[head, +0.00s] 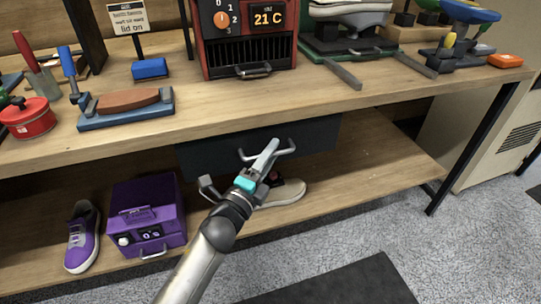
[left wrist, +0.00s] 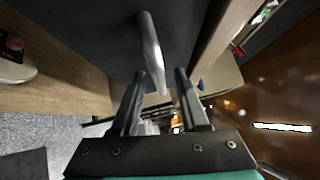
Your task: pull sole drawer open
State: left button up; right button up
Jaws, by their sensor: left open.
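The sole drawer (head: 318,136) is a dark grey box front under the workbench top and looks shut. Its pale metal handle (head: 287,150) sits on the front and is partly covered by my gripper. My left gripper (head: 240,163) is open in front of the drawer. In the left wrist view, the handle (left wrist: 152,52) reaches into the gap between the two dark fingers of the left gripper (left wrist: 160,82), with gaps at its sides. The dark drawer front (left wrist: 90,45) fills the upper part there. My right gripper is in neither view.
The workbench top (head: 230,108) overhangs the drawer. Below on the shelf (head: 335,175) are a pale shoe (head: 287,193), a purple box (head: 148,210) and a purple sneaker (head: 82,237). A red heater box (head: 245,45) stands above. The floor in front has a dark mat (head: 345,285).

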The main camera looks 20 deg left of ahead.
pick_arm(q)
jog(key=shift+w, duration=0.1)
grip_shut()
dwell(0.4)
dwell(1.1)
